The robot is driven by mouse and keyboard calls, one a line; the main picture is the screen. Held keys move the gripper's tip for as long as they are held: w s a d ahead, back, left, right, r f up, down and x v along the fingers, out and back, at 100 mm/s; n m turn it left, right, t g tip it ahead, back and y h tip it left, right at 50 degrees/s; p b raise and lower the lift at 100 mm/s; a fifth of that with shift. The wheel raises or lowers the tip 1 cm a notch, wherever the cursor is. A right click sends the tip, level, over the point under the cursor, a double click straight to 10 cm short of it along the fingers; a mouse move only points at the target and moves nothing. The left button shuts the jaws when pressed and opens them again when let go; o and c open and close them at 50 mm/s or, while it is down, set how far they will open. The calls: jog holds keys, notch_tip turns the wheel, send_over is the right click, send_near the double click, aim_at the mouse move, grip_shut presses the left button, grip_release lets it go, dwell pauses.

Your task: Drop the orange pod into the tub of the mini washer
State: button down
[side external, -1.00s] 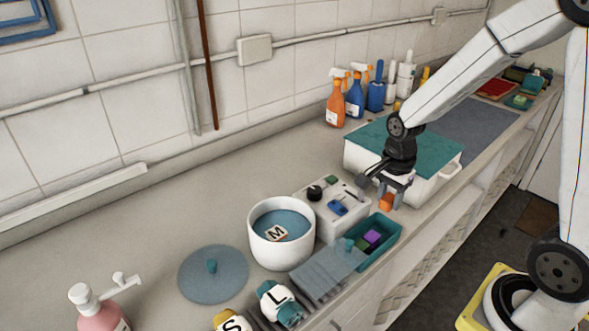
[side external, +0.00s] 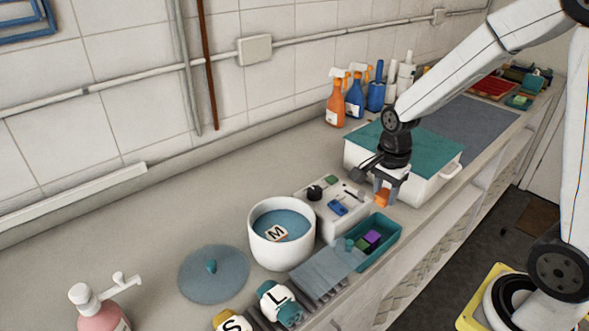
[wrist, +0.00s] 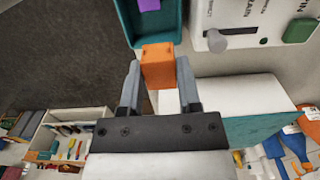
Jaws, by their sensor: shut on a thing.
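The orange pod (side external: 382,198) is a small orange block between the fingers of my gripper (side external: 380,190), held above the counter beside the white box with the teal lid. In the wrist view the orange pod (wrist: 158,65) sits between the two grey fingertips of my gripper (wrist: 158,75), which is shut on it. The mini washer's white round tub (side external: 281,246) stands to the left, open at the top, with a block marked M on the blue surface inside. The washer's control panel (side external: 325,210) with a dark knob is right of the tub.
A teal tray (side external: 385,253) holding purple and green blocks lies in front of the panel. A round blue lid (side external: 213,275) lies left of the tub. The white box with teal lid (side external: 430,185) stands behind my gripper. Spray bottles (side external: 336,103) line the wall.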

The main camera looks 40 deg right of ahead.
jog(key=w+a, duration=0.2)
jog(key=w+a+r, duration=0.1)
jog(key=w+a, duration=0.1)
jog(key=w+a+r, duration=0.1)
jog(key=w+a, duration=0.2)
jog(key=w+a+r, duration=0.2)
jog(key=w+a, duration=0.2)
jog(key=a, duration=0.6)
jog(key=shift+w+a+r, duration=0.25)
jog(key=shift+w, duration=0.15)
jog(key=shift+f, duration=3)
